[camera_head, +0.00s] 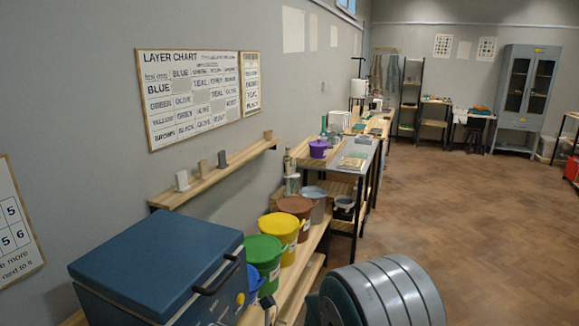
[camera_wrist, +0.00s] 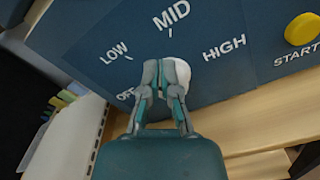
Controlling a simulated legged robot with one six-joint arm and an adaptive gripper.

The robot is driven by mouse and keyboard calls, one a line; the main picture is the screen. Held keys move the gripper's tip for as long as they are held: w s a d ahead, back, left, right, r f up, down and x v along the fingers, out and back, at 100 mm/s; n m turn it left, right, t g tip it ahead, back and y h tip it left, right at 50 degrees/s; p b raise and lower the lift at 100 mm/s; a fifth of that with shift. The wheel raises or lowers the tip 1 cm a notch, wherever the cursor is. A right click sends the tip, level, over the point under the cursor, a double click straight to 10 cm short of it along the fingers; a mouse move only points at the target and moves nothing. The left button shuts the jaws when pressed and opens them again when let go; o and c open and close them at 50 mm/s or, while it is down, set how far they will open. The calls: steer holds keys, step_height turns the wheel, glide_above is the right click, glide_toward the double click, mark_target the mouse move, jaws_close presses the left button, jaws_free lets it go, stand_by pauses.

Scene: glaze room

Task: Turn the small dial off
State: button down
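The small dial (camera_wrist: 183,75) is a white round knob on the dark blue front panel (camera_wrist: 90,33) in the wrist view. Marks around it read OFF, LOW, MID and HIGH. My gripper (camera_wrist: 161,78) is at the dial, with its two grey-and-teal fingers close together and shut on it. The fingers cover the dial's left part and middle, so I cannot read where it points. The blue kiln-like box (camera_head: 155,255) stands at the lower left in the head view, its lid down.
A yellow START button (camera_wrist: 303,29) is right of the dial. Green (camera_head: 264,250) and yellow (camera_head: 279,228) buckets stand on a wooden shelf beyond the blue box. A white slatted surface (camera_wrist: 75,140) is left of my gripper. The floor (camera_head: 470,215) at right is open.

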steer(key=shift+r, duration=0.2)
steer(key=shift+s+d, duration=0.1)
steer(key=shift+d, duration=0.1)
steer(key=v, duration=0.5)
steer(key=shift+s+d+r, duration=0.1)
steer(key=shift+d, duration=0.2)
steer(key=shift+w+a+f, duration=0.3)
steer(key=shift+w+a, duration=0.4)
steer(key=shift+a, duration=0.1)
steer(key=shift+w+a+f, duration=0.3)
steer(key=shift+w+a, duration=0.45)
steer(key=shift+a, duration=0.05)
steer(key=shift+w+a+f, duration=0.25)
steer(key=shift+w+a, duration=0.45)
steer(key=shift+a, duration=0.1)
steer(key=shift+s+f, duration=0.15)
